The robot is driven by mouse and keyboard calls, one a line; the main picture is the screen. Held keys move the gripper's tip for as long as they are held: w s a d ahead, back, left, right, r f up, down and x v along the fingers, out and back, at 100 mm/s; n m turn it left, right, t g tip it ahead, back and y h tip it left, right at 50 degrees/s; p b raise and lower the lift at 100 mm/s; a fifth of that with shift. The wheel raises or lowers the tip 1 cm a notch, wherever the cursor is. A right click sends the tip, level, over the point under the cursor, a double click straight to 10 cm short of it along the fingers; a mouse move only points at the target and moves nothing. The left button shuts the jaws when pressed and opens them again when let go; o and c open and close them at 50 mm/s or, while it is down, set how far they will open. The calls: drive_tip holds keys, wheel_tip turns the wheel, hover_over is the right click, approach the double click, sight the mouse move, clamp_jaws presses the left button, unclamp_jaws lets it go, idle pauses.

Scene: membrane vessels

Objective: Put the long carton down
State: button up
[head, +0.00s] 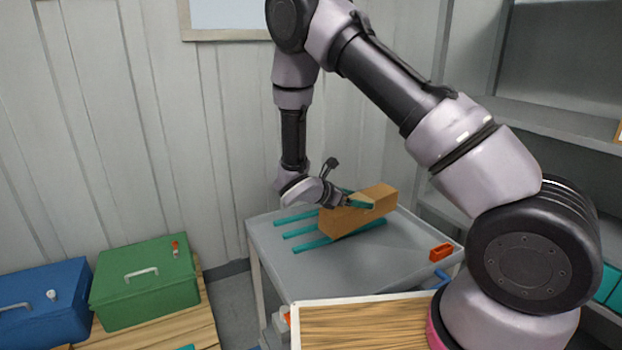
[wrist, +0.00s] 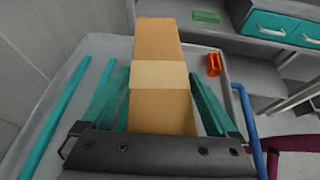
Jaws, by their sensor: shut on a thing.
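The long carton (head: 340,219) is a brown box over the grey cart top (head: 375,268). My gripper (head: 353,198) is shut on it, with teal fingers on either side. In the wrist view the carton (wrist: 160,55) runs away from my gripper (wrist: 163,105), with a paler tape band across it. In the head view the carton looks level and close above the teal strips (head: 310,243). I cannot tell whether its underside touches them.
An orange block (head: 441,252) lies near the cart's right edge, beside a blue handle (head: 443,288). A green case (head: 143,285) and a blue case (head: 45,305) stand at the left. Grey shelves (head: 560,120) stand at the right. The cart's front part is clear.

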sight(379, 191)
drive_tip(key=w+d+r, duration=0.1)
drive_tip(key=d, duration=0.1)
drive_tip(key=w+d+r+n+t, duration=0.1)
drive_tip(key=w+d, duration=0.1)
drive_tip(key=d, duration=0.1)
drive_tip(key=w+d+r+n+y, duration=0.1)
drive_tip(key=d, duration=0.1)
drive_tip(key=shift+w+d+r+t, duration=0.2)
drive_tip(key=shift+d+t, duration=0.05)
drive_tip(key=shift+t, duration=0.15)
drive_tip(key=shift+w+d+r+n+y, duration=0.15)
drive_tip(key=shift+w+d+n+y, duration=0.15)
drive_tip(key=shift+d, duration=0.15)
drive_tip(key=shift+s+d, duration=0.1)
